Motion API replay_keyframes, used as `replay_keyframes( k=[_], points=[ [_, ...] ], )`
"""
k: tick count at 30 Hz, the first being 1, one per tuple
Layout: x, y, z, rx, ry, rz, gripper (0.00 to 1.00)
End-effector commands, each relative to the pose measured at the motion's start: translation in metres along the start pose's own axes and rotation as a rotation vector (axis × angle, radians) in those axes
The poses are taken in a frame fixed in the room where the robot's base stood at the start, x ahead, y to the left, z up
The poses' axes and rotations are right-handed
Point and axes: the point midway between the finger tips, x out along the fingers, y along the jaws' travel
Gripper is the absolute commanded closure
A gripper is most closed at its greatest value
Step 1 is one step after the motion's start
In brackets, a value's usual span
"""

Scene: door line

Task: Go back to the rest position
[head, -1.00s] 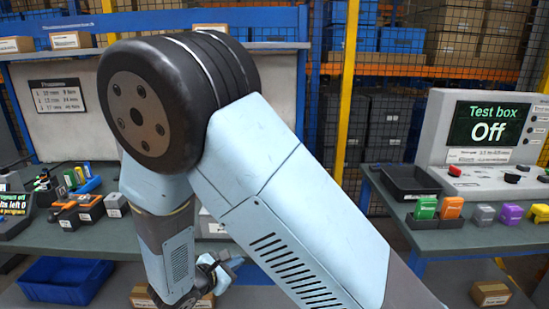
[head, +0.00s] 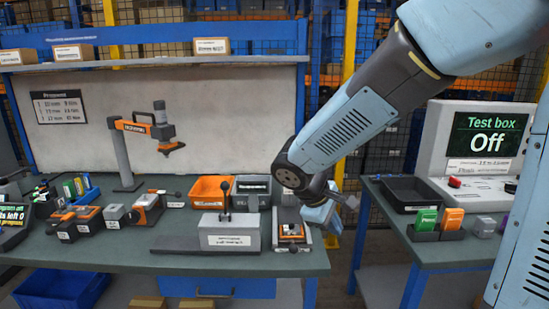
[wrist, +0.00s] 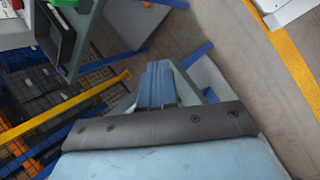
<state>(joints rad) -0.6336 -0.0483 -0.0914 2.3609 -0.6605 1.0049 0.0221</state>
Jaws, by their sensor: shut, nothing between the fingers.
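My gripper (head: 338,207) is at the end of my bent arm, right of the middle of the head view. It hangs by the right end of the left workbench (head: 130,254), near the gap between the two benches. In the wrist view my gripper (wrist: 159,84) shows its pale blue fingers together with nothing between them. The wrist view is tilted and shows bare floor beyond the fingers. My upper arm covers the top right of the head view.
An orange and dark device (head: 292,233) sits close below my gripper. A grey fixture (head: 230,231), an orange bin (head: 210,191) and a stand with an orange tool arm (head: 146,127) are on the left bench. The right bench holds a black tray (head: 407,194) and the test box screen (head: 488,135) reading Off.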

Motion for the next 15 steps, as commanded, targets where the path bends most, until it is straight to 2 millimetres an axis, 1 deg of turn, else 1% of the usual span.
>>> replay_keyframes(
  k=[1, 3, 9, 15],
  points=[
    [-0.004, 0.005, 0.014, 0.059, 0.018, -0.026, 1.0],
    [-0.008, 0.009, 0.03, 0.134, 0.041, -0.063, 1.0],
    [-0.023, 0.015, 0.074, 0.35, 0.118, -0.157, 1.0],
    [-0.04, 0.016, 0.114, 0.561, 0.206, -0.232, 1.0]
  ],
)
